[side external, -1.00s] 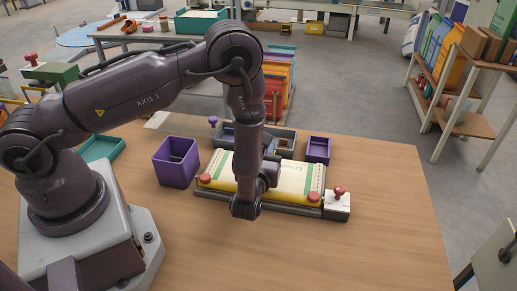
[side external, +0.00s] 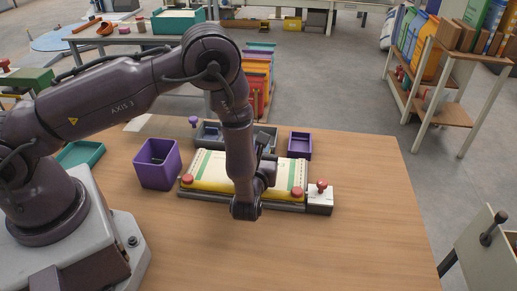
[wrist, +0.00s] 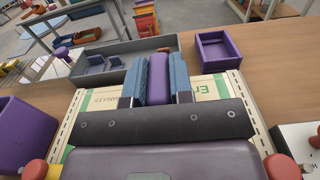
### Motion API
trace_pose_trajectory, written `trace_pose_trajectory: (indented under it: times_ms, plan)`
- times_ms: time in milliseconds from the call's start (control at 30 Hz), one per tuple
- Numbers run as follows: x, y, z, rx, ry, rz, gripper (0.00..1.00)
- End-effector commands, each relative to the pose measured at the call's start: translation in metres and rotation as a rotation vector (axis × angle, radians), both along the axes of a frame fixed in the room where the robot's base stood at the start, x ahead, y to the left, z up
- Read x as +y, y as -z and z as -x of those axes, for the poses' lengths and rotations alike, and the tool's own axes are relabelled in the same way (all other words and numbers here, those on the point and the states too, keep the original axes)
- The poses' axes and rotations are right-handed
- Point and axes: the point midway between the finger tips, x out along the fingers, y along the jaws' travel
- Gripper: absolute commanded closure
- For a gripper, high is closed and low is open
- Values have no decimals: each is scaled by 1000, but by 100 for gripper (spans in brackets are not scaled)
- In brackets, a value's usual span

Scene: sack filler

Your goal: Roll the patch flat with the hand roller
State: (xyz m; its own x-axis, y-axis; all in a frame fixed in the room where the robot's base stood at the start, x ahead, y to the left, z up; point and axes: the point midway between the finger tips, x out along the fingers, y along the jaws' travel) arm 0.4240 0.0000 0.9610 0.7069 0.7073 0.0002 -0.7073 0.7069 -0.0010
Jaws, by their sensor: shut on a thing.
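My gripper (wrist: 158,88) has its blue-padded fingers closed on an upright purple block-like piece (wrist: 158,70). This looks like the hand roller's handle, and its lower end is hidden behind my dark gripper body. A cream sack (side external: 210,166) with green bands lies flat on a dark-edged bed, with a yellow strip along its near edge. It also shows below my gripper in the wrist view (wrist: 211,88). My gripper is over the sack's middle and far part. I cannot make out a separate patch; my arm and gripper hide part of the sack.
A grey tray (wrist: 126,48) with blue-grey pieces lies behind the sack. A small purple tray (wrist: 218,48) is right of it. A tall purple bin (side external: 157,168) stands left. Red knobs (side external: 187,179) and a white block with a red knob (side external: 320,195) edge the bed. The front table is clear.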

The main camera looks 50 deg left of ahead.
Motion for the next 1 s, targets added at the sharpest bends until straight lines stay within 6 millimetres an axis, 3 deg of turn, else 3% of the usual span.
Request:
trace_pose_trajectory:
  times_ms: [1000]
  plan:
    - [34, 2, 35, 6, -1, 1, 100]
